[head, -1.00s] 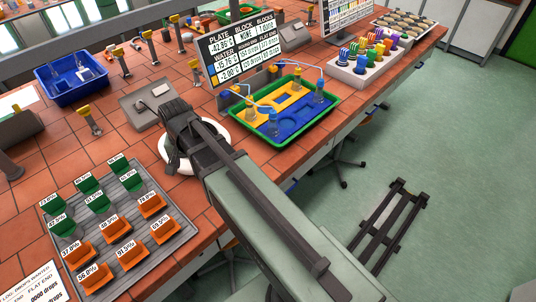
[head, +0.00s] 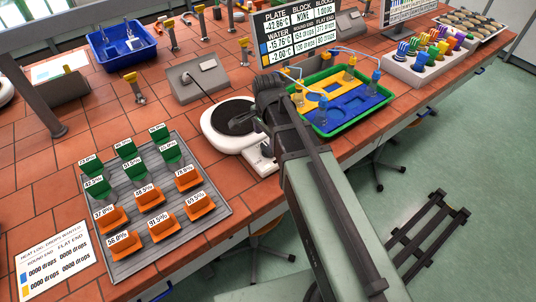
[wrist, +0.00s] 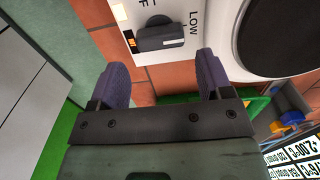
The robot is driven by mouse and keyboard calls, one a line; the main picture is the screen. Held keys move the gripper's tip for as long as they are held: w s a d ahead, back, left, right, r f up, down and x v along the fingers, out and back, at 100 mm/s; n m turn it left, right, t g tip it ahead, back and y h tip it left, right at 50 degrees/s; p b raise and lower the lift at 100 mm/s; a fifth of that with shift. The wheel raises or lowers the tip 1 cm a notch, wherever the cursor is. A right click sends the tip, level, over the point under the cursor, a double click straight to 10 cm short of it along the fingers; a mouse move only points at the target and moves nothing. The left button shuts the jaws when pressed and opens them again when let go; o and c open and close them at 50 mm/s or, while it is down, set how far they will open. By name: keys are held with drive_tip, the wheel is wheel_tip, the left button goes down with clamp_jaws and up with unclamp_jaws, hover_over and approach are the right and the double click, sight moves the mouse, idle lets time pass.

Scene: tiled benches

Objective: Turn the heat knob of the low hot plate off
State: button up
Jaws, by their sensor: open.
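The low hot plate (head: 218,133) is white with a round black top and stands near the bench's front edge. Its control panel (head: 263,161) projects toward the front. In the wrist view, the dark heat knob (wrist: 163,39) sits on that white panel, with "LOW" beside it and a partly cut-off label ending in "F". The knob's bar lies roughly crosswise in that view. My gripper (wrist: 163,68) is open, its two purple fingers apart. The knob shows just beyond and between the fingertips; contact cannot be told. In the head view my arm hides the fingers.
A green-rimmed tray (head: 324,131) with blue and yellow inserts stands right of the hot plate. A grey rack (head: 222,210) of green and orange holders lies to its left. A display screen (head: 291,37) stands behind. Open floor lies beyond the bench edge.

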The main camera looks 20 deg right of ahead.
sight(268, 146)
wheel_tip(268, 146, down, 6)
drive_tip(key=b, duration=0.4)
drive_tip(key=shift+r, duration=0.1)
drive_tip(key=c, duration=0.6)
drive_tip(key=shift+c, duration=0.2)
